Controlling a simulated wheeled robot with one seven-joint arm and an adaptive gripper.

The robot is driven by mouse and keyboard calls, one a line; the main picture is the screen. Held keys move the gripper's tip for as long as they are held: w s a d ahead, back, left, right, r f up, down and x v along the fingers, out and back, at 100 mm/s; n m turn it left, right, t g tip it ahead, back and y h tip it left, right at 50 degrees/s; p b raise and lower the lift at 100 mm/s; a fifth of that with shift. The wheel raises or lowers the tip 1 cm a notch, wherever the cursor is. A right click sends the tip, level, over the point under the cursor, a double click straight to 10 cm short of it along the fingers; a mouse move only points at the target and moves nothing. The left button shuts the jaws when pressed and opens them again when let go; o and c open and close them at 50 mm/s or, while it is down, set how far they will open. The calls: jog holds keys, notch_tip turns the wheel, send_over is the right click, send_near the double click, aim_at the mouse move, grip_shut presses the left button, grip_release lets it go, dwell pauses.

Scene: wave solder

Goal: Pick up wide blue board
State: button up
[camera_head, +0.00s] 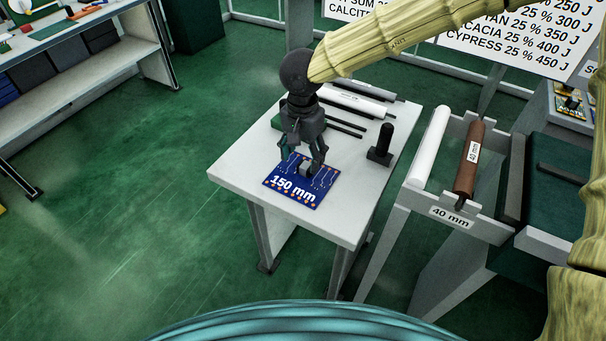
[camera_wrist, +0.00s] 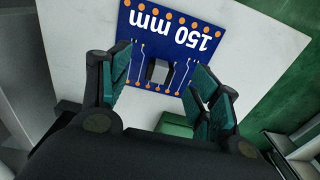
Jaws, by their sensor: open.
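The wide blue board (camera_head: 293,192), marked "150 mm", lies flat on the white table (camera_head: 235,178) near its front left part. It also shows in the wrist view (camera_wrist: 172,35), with orange dots along its edges and a small grey block (camera_wrist: 159,72) on it. My gripper (camera_head: 303,162) points down over the board's far side, its fingers on either side of the grey block. In the wrist view my gripper (camera_wrist: 160,82) has its green-padded fingers apart, with nothing clamped between them. I cannot tell whether the fingertips touch the board.
A black upright post (camera_head: 381,146) stands right of the board on the same table. A rack marked "40 mm" holds a white roller (camera_head: 430,147) and a brown roller (camera_head: 468,158) to the right.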

aim_at(303, 168)
jog(key=w+f, duration=0.2)
jog(key=f, duration=0.4)
jog(key=shift+s+f, duration=0.25)
jog(key=shift+s, duration=0.1)
jog(key=shift+w+f, duration=0.25)
jog(key=shift+f, duration=0.25)
jog(key=shift+s+r, duration=0.2)
jog(key=c, duration=1.3)
